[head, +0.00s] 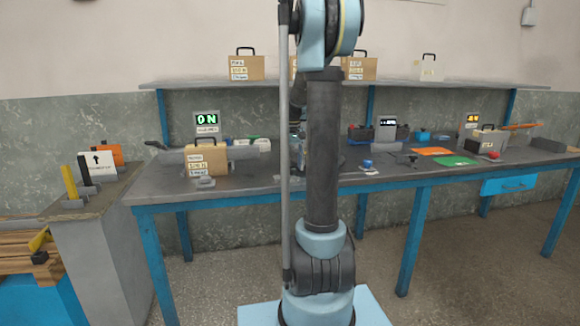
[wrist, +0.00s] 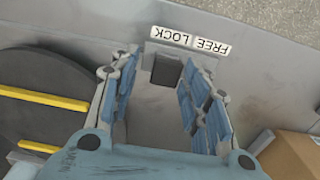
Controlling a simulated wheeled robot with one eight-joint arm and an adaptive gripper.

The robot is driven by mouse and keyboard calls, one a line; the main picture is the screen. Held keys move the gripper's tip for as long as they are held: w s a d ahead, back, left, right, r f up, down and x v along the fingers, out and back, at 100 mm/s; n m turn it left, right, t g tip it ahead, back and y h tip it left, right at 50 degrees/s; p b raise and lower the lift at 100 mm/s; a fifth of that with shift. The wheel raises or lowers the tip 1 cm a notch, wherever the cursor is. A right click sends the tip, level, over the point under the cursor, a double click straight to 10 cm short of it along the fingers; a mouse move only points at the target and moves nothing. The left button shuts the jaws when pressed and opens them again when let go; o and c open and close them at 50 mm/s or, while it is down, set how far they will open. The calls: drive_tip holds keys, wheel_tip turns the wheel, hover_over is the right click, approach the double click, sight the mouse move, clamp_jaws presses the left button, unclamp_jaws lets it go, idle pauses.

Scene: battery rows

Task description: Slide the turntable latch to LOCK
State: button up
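In the wrist view the latch (wrist: 165,70) is a dark block in front of a small grey plate. Behind it are two white labels, upside down in this view: LOCK (wrist: 172,36) on the left and FREE (wrist: 211,46) on the right. The block is nearer the LOCK label in the picture. My gripper (wrist: 160,76) is open, with one blue-padded finger on each side of the block. Gaps show on both sides; I cannot tell whether either finger touches it. The turntable (wrist: 40,110), a dark disc with yellow strips, is at left. In the head view my arm hides the gripper.
A cardboard box (wrist: 292,158) is near the right finger in the wrist view. In the head view the grey workbench (head: 240,182) carries a box (head: 206,160), an ON display (head: 206,121), and green (head: 455,160) and orange (head: 430,151) sheets. A shelf (head: 200,84) is above.

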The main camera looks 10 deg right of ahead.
sight(292, 168)
drive_tip(key=shift+a, duration=0.1)
wheel_tip(292, 168, up, 12)
idle(0.8)
drive_tip(key=shift+f, duration=0.1)
drive_tip(key=s+a+f, duration=0.2)
drive_tip(key=s+f, duration=0.5)
drive_tip(key=s, duration=0.4)
drive_tip(key=s+a+f+t, duration=0.1)
drive_tip(key=s+f, duration=0.6)
drive_tip(key=s, duration=0.5)
drive_tip(key=s+a+f+t, duration=0.1)
drive_tip(key=s+a+f, duration=0.1)
drive_tip(key=s+f, duration=0.6)
drive_tip(key=s, duration=0.4)
drive_tip(key=shift+s+a, duration=0.2)
drive_tip(key=shift+a, duration=0.1)
